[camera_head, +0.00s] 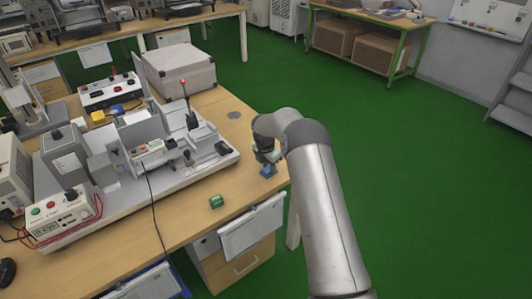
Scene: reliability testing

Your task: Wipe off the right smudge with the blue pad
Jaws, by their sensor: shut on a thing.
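My gripper (268,162) is at the right end of the wooden table (195,228), pointing down. It is shut on the blue pad (268,171), which is at or just above the table top near its right edge; I cannot tell whether it touches. A dark grey oval smudge (233,115) lies flat on the table farther back, left of my arm's wrist. No second smudge is clearly visible; my gripper and pad may cover part of the table.
A small green object (216,201) lies near the table's front edge. A testing machine with a red-tipped lever (186,100) stands on a grey base plate left of my gripper. A grey case (178,70) is behind it. The table strip between base plate and right edge is mostly clear.

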